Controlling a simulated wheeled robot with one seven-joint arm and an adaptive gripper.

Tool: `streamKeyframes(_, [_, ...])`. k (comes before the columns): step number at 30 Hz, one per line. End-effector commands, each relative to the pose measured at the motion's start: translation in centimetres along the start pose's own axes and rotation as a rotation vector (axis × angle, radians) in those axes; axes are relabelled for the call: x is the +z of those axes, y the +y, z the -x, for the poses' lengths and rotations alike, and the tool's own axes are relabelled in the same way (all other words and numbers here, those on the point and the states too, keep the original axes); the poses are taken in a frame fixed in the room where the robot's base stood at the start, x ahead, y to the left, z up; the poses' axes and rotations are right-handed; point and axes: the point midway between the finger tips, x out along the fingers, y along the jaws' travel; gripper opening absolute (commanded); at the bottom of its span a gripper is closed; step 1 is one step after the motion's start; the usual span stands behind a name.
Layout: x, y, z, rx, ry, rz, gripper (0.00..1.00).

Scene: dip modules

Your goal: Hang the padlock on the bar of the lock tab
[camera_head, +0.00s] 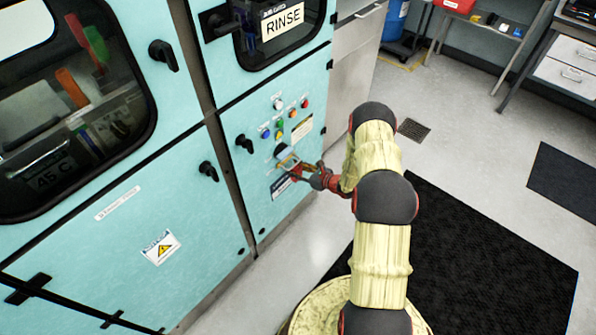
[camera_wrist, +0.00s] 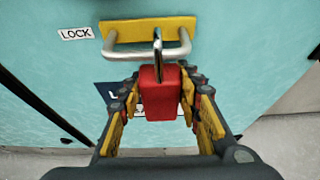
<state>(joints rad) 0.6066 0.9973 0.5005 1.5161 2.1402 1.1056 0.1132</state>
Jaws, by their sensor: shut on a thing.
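The red padlock (camera_wrist: 160,92) with its silver shackle (camera_wrist: 157,62) is upright in the wrist view. My gripper (camera_wrist: 160,86) is shut on the padlock body, with a finger on each side. The lock tab is a yellow plate (camera_wrist: 125,32) on the teal panel with a grey bar (camera_wrist: 118,54) standing out from it. The shackle overlaps the middle of the bar in the picture. I cannot tell whether it is around the bar or only in front of it. In the head view my gripper (camera_head: 302,174) is at the lock tab, where the padlock is small and partly hidden.
A "LOCK" label (camera_wrist: 76,33) is left of the tab. Coloured buttons (camera_head: 280,124) and a black handle (camera_head: 244,144) are on the panel above and left of my gripper. A dark mat (camera_head: 480,250) lies on the floor at the right.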

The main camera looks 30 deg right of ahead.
Motion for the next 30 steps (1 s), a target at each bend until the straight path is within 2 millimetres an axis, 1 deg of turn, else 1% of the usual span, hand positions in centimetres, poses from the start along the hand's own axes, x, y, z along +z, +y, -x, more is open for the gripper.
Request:
streamKeyframes(13, [-0.22,-0.08,-0.17,0.000,-0.001,0.002,0.05])
streamKeyframes(14, [-0.23,-0.08,-0.17,0.000,-0.001,0.002,0.34])
streamKeyframes(25, [-0.27,-0.06,-0.16,0.000,-0.001,0.001,0.55])
streamKeyframes(30, [-0.28,-0.05,-0.16,0.000,-0.001,0.001,0.55])
